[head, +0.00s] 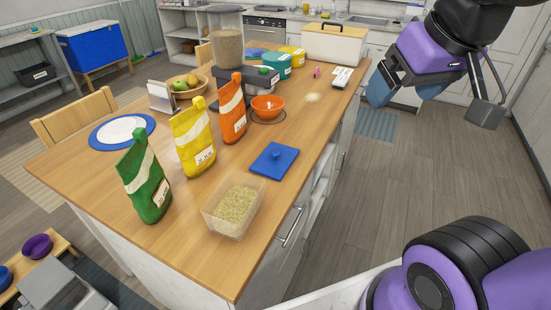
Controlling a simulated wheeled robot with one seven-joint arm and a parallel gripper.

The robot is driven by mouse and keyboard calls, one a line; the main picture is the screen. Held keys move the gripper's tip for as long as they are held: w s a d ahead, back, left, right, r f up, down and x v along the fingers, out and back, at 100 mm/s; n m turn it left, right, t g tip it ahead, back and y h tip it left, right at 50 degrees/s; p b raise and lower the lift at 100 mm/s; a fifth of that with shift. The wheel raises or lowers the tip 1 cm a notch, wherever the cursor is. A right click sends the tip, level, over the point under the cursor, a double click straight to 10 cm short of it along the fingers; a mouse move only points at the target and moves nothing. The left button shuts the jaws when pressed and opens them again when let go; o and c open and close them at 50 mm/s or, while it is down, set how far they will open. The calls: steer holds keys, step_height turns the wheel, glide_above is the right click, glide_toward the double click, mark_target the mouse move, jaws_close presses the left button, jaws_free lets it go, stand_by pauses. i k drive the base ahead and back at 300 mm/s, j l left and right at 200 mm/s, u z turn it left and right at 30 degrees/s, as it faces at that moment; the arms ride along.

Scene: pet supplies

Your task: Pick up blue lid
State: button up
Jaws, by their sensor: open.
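The blue lid (274,159) is a flat square with a small raised knob. It lies on the wooden table near the right edge, beside a clear container (233,208) filled with grain-like pellets. My gripper (430,95) is up at the top right, over the floor, well away from the lid. Its fingers are partly visible and it holds nothing that I can see.
Green (148,180), yellow (193,140) and orange (233,110) bags stand left of the lid on the table (110,195). An orange bowl (267,107) sits behind the lid. A dispenser (228,45) and a white box (333,43) stand farther back. The floor at right is clear.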

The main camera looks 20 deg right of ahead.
mark_target(277, 160)
steer(key=l+u, duration=0.15)
steer(key=l, duration=0.75)
steer(key=i+l+u, duration=0.2)
steer(key=i+l, duration=0.45)
steer(key=l, duration=0.05)
